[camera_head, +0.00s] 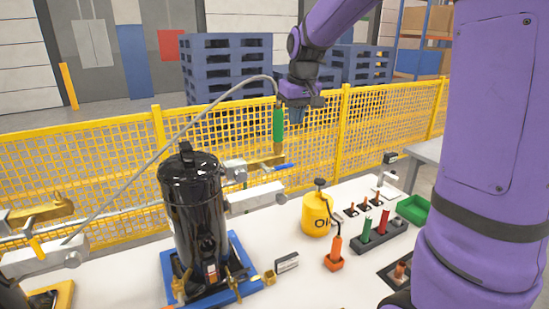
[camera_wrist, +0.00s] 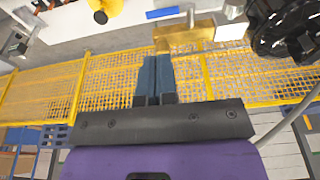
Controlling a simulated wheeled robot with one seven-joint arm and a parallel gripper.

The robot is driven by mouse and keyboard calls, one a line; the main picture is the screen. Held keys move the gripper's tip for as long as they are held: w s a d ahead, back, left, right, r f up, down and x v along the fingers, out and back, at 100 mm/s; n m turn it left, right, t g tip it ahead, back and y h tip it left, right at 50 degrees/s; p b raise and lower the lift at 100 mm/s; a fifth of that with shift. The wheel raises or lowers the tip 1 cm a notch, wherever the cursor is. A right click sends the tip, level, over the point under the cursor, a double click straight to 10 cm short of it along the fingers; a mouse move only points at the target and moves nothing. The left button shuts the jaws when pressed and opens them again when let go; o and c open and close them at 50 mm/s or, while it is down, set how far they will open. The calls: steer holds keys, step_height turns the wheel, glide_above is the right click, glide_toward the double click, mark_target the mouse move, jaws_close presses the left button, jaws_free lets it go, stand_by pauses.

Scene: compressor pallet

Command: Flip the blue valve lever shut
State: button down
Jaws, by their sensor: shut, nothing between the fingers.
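The blue valve lever (camera_head: 279,168) sticks out to the right from a brass valve (camera_head: 258,162) behind the black compressor. The lever also shows at the top of the wrist view (camera_wrist: 163,13), beside the brass valve body (camera_wrist: 188,28). It lies roughly level, close to in line with the valve body. My gripper (camera_head: 297,122) is above the lever and a little to its right, apart from it. In the wrist view, my gripper's two blue-grey fingers (camera_wrist: 155,57) are together and empty, pointing toward the valve.
A black compressor (camera_head: 195,210) stands on a blue pallet (camera_head: 243,292). A grey hose arches to a green fitting (camera_head: 278,127) left of my gripper. A yellow oil can (camera_head: 317,216) and small tool holders stand on the white table. A yellow mesh fence (camera_head: 380,115) runs behind.

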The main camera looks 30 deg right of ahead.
mark_target(285, 165)
steer(key=shift+w+f, duration=0.25)
steer(key=shift+w, duration=0.35)
steer(key=shift+w+f, duration=0.2)
steer(key=shift+w, duration=0.4)
steer(key=x, duration=1.4)
steer(key=shift+s, duration=0.15)
steer(key=shift+d+f, duration=0.1)
steer(key=shift+f, duration=0.05)
